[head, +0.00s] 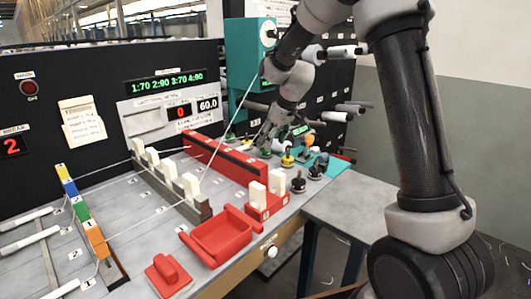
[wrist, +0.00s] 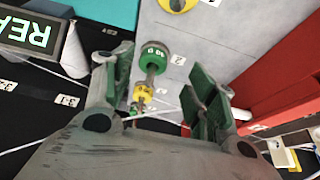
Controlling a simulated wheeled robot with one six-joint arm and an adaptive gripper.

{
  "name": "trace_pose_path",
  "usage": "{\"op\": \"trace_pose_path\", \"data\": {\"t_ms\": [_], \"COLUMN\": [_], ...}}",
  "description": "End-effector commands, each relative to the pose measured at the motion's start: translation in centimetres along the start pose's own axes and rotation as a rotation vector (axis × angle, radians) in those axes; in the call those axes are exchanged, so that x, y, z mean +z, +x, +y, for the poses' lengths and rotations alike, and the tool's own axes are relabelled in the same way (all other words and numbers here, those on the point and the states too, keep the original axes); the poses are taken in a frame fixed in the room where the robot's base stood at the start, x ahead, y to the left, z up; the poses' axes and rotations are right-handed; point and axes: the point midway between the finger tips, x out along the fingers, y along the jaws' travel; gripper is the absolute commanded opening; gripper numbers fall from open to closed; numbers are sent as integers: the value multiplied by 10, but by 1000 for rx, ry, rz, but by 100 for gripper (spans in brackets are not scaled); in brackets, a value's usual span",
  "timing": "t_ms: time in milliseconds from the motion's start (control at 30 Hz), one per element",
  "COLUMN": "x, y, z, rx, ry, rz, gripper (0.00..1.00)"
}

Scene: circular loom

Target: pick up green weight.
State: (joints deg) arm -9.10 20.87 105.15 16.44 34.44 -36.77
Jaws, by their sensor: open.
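A green weight (wrist: 153,56) with a knob shows in the wrist view, standing on the grey table between my fingers. My gripper (wrist: 162,75) is open, with one green-padded finger on each side of the weight. I see space on both sides and no clear contact. A yellow weight (wrist: 143,93) stands close to the green one, with more green just beyond it. In the head view my gripper (head: 268,132) is low over the table's back right part, among the weights. Which green weight there is the same one, I cannot tell.
Another yellow weight (wrist: 178,4) is at the wrist view's top edge. Black weights (head: 298,183) stand near the table's right edge. A red rail (head: 225,155) runs to the left of the weights, and a red tray (head: 222,240) is nearer. A lit display (wrist: 30,33) is close by.

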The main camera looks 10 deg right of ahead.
Motion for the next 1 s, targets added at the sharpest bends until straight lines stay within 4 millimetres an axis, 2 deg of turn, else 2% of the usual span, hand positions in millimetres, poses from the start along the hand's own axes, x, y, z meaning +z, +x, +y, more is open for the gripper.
{"op": "trace_pose_path", "data": {"t_ms": [300,600,667,867,1000], "x": [-3,-3,-3,-3,-3], "y": [46,52,52,52,52], "z": [7,7,7,7,7], "rx": [-1,1,1,1,1], "ry": [1,2,2,2,2], "rz": [-2,0,0,0,0], "gripper": [57,57,48,11,11]}}
